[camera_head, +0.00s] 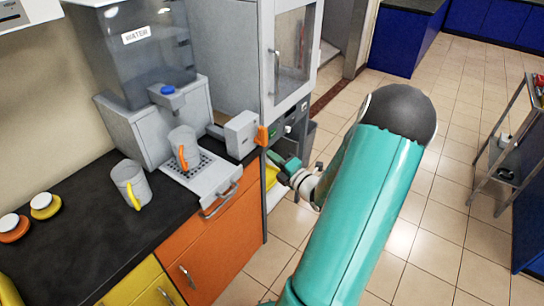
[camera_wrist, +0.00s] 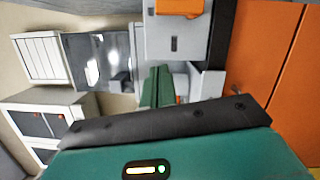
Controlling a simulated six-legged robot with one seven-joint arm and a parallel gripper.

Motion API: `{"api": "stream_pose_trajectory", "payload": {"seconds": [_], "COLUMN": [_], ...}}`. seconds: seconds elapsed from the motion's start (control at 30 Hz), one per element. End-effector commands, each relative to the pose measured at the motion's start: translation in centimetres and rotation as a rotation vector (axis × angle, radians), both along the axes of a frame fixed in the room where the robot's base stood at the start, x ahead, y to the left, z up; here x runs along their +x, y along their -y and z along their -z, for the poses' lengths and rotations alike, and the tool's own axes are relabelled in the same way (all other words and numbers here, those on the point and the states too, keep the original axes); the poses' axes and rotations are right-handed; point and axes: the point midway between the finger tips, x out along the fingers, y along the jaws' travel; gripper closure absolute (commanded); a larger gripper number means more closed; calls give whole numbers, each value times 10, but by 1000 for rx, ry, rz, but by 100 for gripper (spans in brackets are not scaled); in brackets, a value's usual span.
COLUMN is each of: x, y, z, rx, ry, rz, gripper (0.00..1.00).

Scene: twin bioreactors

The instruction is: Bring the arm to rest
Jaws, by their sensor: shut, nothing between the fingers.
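My gripper (camera_head: 284,162) is at the end of my teal arm, right of the orange-fronted counter and just below a grey box (camera_head: 241,134) with an orange part (camera_head: 262,135). In the wrist view, my gripper's green fingers (camera_wrist: 156,86) lie close together with nothing seen between them. The grey box also shows in the wrist view (camera_wrist: 176,40), with its orange part at the top edge. I cannot tell whether the fingertips touch anything.
A water dispenser (camera_head: 140,58) stands on the dark counter (camera_head: 92,225), with a grey orange-handled mug (camera_head: 183,143) on its drip tray. A yellow-handled mug (camera_head: 127,180) stands nearby. A glass-doored cabinet (camera_head: 291,50) is behind. A metal rack (camera_head: 500,150) is at right, past open tiled floor.

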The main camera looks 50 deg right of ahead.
Motion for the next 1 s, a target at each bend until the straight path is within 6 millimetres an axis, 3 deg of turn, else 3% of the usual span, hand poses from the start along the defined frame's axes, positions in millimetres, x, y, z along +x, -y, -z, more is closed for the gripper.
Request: {"api": "stream_pose_trajectory", "payload": {"seconds": [0.33, 0.47, 0.57, 0.73, 0.87, 1.0], "x": [1, 13, 35, 67, 67, 49], "y": [-1, -18, -57, -165, -243, -310], "z": [0, -8, -21, -47, -59, -69], "rx": [-2, -67, -216, -651, -1026, -1443], "ry": [-1, -25, -75, -154, -155, -91], "rz": [-2, -68, -209, -592, -883, -1171], "gripper": [100, 100, 100, 100, 100, 100]}}
